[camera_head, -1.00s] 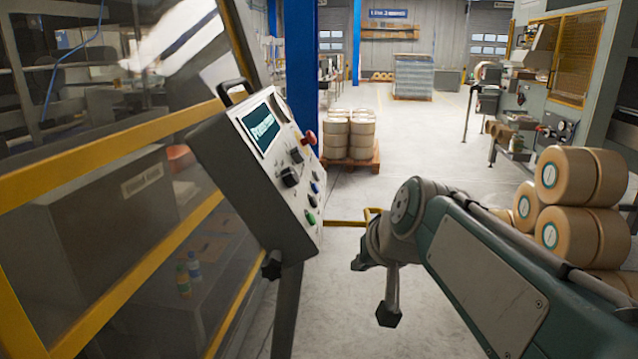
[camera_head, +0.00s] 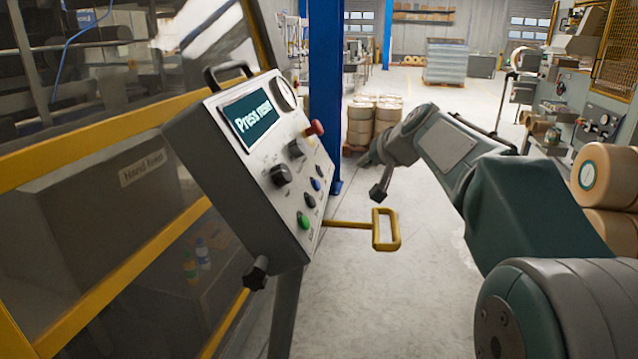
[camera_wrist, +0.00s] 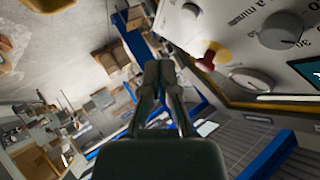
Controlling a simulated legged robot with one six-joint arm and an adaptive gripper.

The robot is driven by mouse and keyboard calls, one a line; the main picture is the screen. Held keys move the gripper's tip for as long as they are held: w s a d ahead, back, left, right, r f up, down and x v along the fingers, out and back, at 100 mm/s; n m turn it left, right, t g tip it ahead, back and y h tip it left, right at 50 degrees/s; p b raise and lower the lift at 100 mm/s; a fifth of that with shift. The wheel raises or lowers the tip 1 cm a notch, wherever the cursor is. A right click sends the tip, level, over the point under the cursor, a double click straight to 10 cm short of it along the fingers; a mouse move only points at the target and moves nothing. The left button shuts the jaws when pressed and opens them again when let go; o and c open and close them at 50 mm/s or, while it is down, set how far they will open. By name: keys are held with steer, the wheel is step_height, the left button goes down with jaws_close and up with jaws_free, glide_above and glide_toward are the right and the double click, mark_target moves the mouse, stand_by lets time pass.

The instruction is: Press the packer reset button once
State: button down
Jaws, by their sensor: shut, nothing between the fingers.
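The packer's control panel (camera_head: 235,170) stands tilted at left centre in the head view. Its screen (camera_head: 247,121) seems to read "Press reset". The panel carries a red mushroom button (camera_head: 315,128), dark knobs (camera_head: 280,174), a blue button (camera_head: 316,184), a black button (camera_head: 309,200) and a green button (camera_head: 303,222). Their small labels are unreadable, so I cannot tell which is reset. My gripper (camera_wrist: 158,68) is shut and empty in the wrist view, with the panel's face (camera_wrist: 235,25) at upper right. In the head view my arm reaches right of the panel; the fingertips are hard to make out.
A yellow handle (camera_head: 385,231) sticks out right of the panel. A blue post (camera_head: 323,90) stands behind it. Yellow-framed glazing (camera_head: 100,150) fills the left. Brown rolls (camera_head: 361,124) stand behind my arm, and more (camera_head: 606,176) at right. Open floor (camera_head: 425,300) lies below the arm.

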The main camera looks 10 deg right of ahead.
mark_target(317, 185)
steer(key=shift+f, duration=0.2)
steer(key=w+a+f, duration=0.2)
steer(key=a+f, duration=0.2)
steer(key=a, duration=0.3)
stand_by(0.3)
steer(key=shift+a+f, duration=0.1)
stand_by(1.3)
steer(key=shift+a+f, duration=0.1)
steer(key=shift+a, duration=0.1)
steer(key=shift+w+a+f, duration=0.15)
steer(key=shift+a+f, duration=0.05)
steer(key=shift+a, duration=0.1)
stand_by(0.8)
steer(key=shift+d, duration=0.1)
steer(key=shift+s+d+r, duration=0.2)
steer(key=shift+d+r, duration=0.2)
steer(key=shift+d, duration=0.15)
